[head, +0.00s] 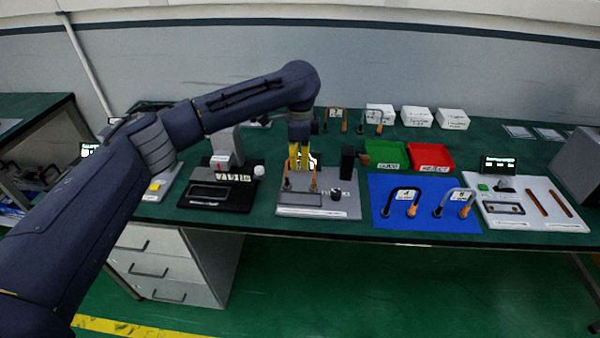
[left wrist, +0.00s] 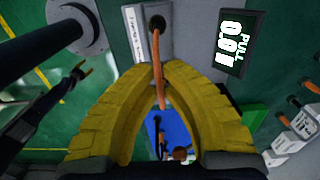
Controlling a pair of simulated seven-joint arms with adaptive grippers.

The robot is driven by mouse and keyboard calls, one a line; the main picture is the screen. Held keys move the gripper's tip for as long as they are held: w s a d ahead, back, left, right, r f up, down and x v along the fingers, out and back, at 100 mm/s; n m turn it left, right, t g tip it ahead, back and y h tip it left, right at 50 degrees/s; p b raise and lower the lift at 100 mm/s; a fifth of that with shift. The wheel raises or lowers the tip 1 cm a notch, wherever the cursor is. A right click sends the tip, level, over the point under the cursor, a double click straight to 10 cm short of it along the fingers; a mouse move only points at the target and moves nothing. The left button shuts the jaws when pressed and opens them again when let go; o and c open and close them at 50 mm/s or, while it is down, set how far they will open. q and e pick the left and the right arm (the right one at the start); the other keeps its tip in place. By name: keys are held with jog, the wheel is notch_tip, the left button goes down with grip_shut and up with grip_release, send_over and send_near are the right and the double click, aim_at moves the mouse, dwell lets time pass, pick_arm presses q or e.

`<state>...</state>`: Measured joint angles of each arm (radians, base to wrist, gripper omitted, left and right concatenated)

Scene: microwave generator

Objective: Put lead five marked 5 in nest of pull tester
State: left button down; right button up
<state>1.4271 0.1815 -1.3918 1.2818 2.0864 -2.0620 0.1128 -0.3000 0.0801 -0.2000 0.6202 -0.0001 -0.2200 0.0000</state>
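My left gripper (head: 300,152) is over the pull tester (head: 310,212), a grey plate with a white front label strip. Its yellow fingers close in on an orange lead, also seen between the tips in the left wrist view (left wrist: 159,65). One lead end meets a dark round fitting (left wrist: 157,23); whether it is fully seated I cannot tell. The lead's number is hidden. The tester's black display (left wrist: 236,45) reads PULL with a value near zero. My right gripper (left wrist: 78,73) appears small and apart at the left wrist view's left, its fingers spread and empty.
A blue mat (head: 385,224) holds two arched leads, one marked 4 (head: 405,195), the other's number (head: 460,197) unclear. Green (head: 385,154) and red (head: 430,155) trays stand behind. A black-based device (head: 222,190) is left of the tester, a white test board (head: 530,205) at right.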

pick_arm(q)
jog(key=shift+f, duration=2.15)
jog(key=shift+f, duration=0.1)
jog(key=c, duration=1.6)
grip_release()
notch_tip(320, 180, up, 12)
jog(key=shift+r, duration=0.15)
